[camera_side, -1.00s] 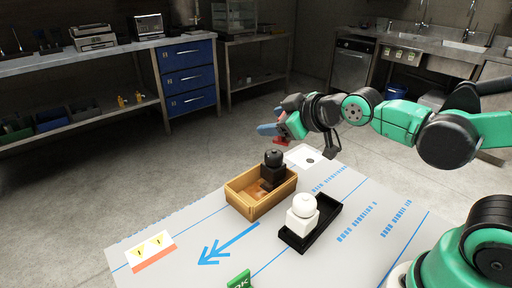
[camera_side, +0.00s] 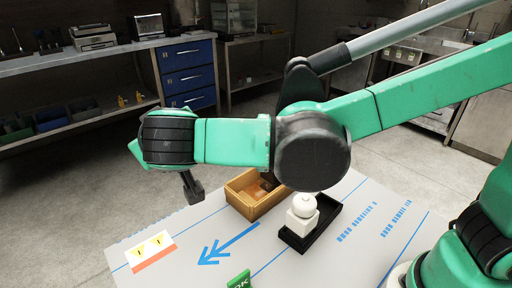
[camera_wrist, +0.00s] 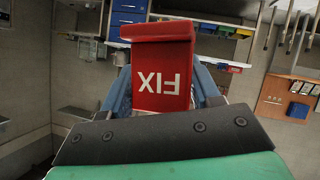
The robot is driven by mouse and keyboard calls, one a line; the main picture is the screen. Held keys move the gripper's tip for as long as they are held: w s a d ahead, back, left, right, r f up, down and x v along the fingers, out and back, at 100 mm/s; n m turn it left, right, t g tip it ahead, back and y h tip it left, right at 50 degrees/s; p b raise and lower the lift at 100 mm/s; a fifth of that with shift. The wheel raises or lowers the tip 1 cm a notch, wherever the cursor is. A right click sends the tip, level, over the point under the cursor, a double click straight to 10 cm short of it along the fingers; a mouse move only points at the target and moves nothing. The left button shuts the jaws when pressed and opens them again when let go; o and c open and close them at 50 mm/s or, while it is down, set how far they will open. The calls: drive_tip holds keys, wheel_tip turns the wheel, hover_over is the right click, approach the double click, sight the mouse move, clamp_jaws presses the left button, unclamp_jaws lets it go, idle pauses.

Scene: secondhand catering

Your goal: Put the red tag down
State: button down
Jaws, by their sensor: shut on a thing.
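The red tag (camera_wrist: 162,75), with white FIX lettering upside down in the picture, is in the wrist view. My gripper (camera_wrist: 162,92) is shut on it, with a blue finger at each side. The tag is held up in the air, with shelves and walls behind it. In the side view my arm hides the gripper's fingers and the tag; only a dark part of my wrist hangs below the arm.
On the light table (camera_side: 335,265), a wooden tray (camera_side: 243,202) stands beside a black tray (camera_side: 297,241) holding a white knobbed block (camera_side: 302,214). A green tag (camera_side: 240,279) stands at the front edge. A card (camera_side: 151,250) lies left. The blue arrow area is clear.

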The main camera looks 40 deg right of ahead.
sight(191, 238)
drive_tip(key=shift+f, duration=0.1)
wheel_tip(191, 238, down, 20)
drive_tip(key=shift+r, duration=0.25)
idle(0.5)
drive_tip(key=shift+c, duration=0.9)
unclamp_jaws()
